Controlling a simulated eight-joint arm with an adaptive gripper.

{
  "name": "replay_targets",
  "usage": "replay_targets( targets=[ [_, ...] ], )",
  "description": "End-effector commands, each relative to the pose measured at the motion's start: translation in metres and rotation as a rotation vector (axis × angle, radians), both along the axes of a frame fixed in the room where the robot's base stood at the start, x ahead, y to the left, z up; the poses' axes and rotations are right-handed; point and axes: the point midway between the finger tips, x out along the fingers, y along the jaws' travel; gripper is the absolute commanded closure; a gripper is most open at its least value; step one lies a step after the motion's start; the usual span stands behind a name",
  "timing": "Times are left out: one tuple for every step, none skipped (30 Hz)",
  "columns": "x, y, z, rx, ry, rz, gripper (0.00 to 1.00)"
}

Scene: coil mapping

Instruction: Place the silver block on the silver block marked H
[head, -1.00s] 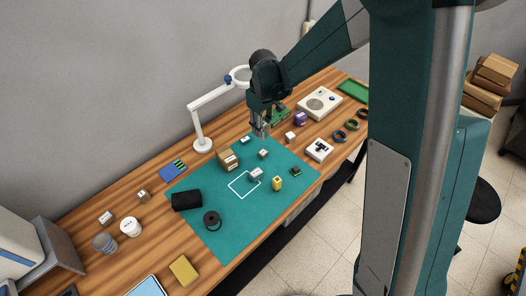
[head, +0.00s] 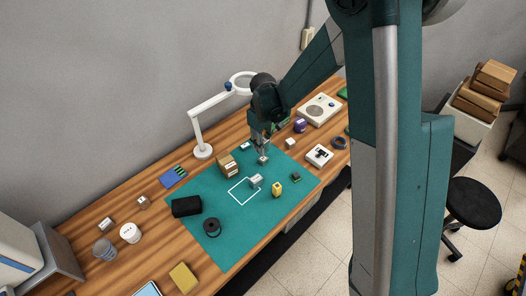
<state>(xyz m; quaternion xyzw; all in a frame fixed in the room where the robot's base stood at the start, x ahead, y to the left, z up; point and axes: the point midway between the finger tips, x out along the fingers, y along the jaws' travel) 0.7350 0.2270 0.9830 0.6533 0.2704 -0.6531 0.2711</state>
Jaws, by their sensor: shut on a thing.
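My gripper (head: 263,154) is low over the teal mat, shut on a small silver block (head: 262,161) that shows just under its fingertips. I cannot tell whether this block still touches the mat. Another silver block (head: 256,181) sits nearer on the mat, at the upper right edge of a white outlined square. A small pale block (head: 245,146) lies left of my gripper, and one more pale block (head: 290,143) lies to its right. The marks on the blocks are too small to read, so I cannot tell which is marked H.
On the teal mat (head: 215,249) stand a brown box (head: 227,167), a black box (head: 186,206), a black spool (head: 212,227) and a yellow object (head: 277,189). A white lamp (head: 200,130) stands behind. The white square's inside is clear.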

Motion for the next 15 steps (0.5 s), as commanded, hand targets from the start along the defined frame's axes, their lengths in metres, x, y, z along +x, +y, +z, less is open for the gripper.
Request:
replay_targets(
  targets=[
    [0.0, 0.0, 0.0, 0.0, 0.0, 0.0, 0.93],
    [0.0, 0.0, -0.001, 0.0, 0.0, 0.0, 0.93],
    [0.0, 0.0, -0.002, 0.0, 0.0, 0.0, 0.93],
    [0.0, 0.0, -0.004, 0.0, 0.0, 0.0, 0.93],
    [0.0, 0.0, -0.005, 0.0, 0.0, 0.0, 0.93],
    [0.0, 0.0, -0.008, 0.0, 0.0, 0.0, 0.93],
    [0.001, 0.0, -0.011, 0.0, 0.0, 0.0, 0.93],
    [0.001, 0.0, -0.013, 0.0, 0.0, 0.0, 0.93],
    [0.0, 0.0, -0.017, 0.0, 0.0, 0.0, 0.93],
    [0.0, 0.0, -0.02, 0.0, 0.0, 0.0, 0.93],
    [0.0, 0.0, -0.023, 0.0, 0.0, 0.0, 0.93],
    [0.0, 0.0, -0.027, 0.0, 0.0, 0.0, 0.93],
    [0.001, 0.0, -0.03, 0.0, 0.0, 0.0, 0.93],
    [0.001, 0.0, -0.032, 0.0, 0.0, 0.0, 0.93],
    [0.0, 0.0, -0.035, 0.0, 0.0, 0.0, 0.93]
  ],
)
